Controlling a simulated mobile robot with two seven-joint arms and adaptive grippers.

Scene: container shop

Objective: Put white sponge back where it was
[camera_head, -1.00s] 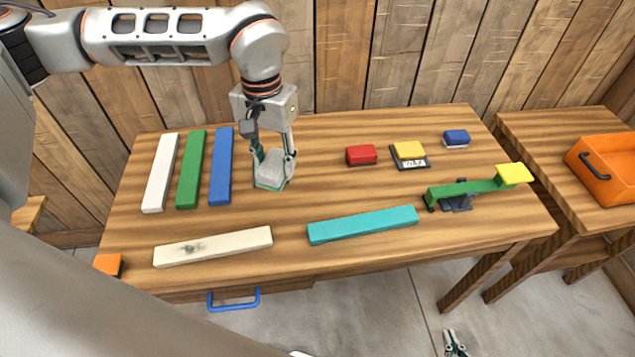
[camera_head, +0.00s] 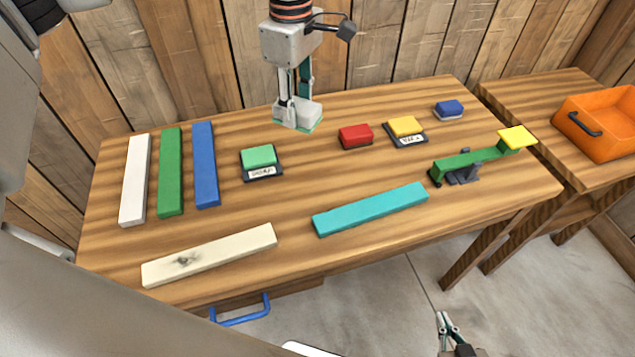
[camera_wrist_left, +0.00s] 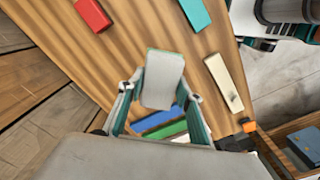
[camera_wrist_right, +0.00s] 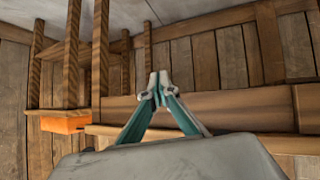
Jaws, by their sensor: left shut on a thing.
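The white sponge (camera_head: 302,113), with a green underside, is between the fingers of my left gripper (camera_head: 293,106) at the back middle of the table. My left gripper is shut on it; I cannot tell if its base touches the table. In the left wrist view the sponge (camera_wrist_left: 162,80) is between the fingertips. A green sponge (camera_head: 258,155) sits on a black labelled base (camera_head: 262,173), left of the held sponge. My right gripper (camera_head: 446,322) is low, in front of the table. Its tips meet, empty, in the right wrist view (camera_wrist_right: 158,88).
Red (camera_head: 355,134), yellow (camera_head: 405,126) and blue (camera_head: 449,108) sponges stand to the right. White, green and blue bars lie at left; a cream bar (camera_head: 210,256) and a teal bar (camera_head: 370,210) lie in front. A green lever (camera_head: 468,164) and an orange crate (camera_head: 600,130) are at right.

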